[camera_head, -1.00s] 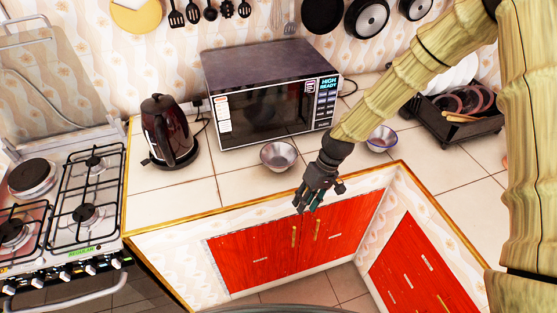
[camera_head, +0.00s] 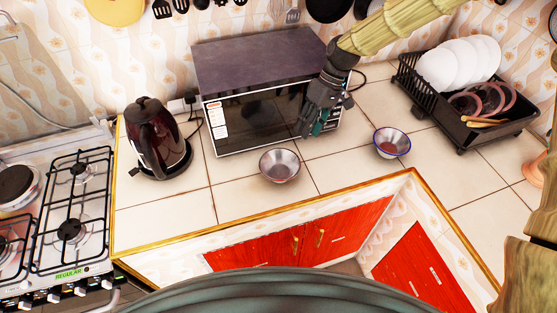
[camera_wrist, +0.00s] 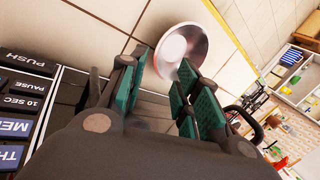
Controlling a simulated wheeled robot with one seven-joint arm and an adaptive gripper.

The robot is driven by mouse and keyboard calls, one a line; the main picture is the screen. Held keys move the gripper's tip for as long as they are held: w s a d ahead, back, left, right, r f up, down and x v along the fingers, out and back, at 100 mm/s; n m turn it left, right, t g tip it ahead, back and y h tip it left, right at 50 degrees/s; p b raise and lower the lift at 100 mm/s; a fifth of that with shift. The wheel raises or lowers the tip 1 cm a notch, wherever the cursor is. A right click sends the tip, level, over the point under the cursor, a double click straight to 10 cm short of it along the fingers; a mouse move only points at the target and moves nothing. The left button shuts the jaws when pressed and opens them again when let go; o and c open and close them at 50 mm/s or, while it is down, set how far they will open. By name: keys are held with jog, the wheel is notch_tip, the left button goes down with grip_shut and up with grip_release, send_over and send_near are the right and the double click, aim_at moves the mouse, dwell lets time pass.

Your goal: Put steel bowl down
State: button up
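The steel bowl (camera_head: 279,166) stands upright on the tiled counter in front of the microwave. It looks empty in the head view. My gripper (camera_head: 311,130) is above the counter, close to the microwave's right front and up and right of the bowl. The wrist view shows my gripper (camera_wrist: 158,88) with its green-padded fingers apart and nothing between them. A shiny bowl (camera_wrist: 182,48), which looks like the steel one, lies beyond the fingertips there, partly covered by the right finger. It is apart from the gripper.
The microwave (camera_head: 250,115) is right beside my gripper. A dark kettle (camera_head: 156,140) stands left. A blue-rimmed bowl (camera_head: 391,143) and a dish rack (camera_head: 470,115) are right. The counter's yellow edge (camera_head: 330,196) runs in front. Tiles around the steel bowl are clear.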

jog(key=p, duration=0.3)
send_near(289, 166)
jog(key=shift+p+x, duration=0.6)
jog(key=shift+x, duration=1.8)
grip_shut()
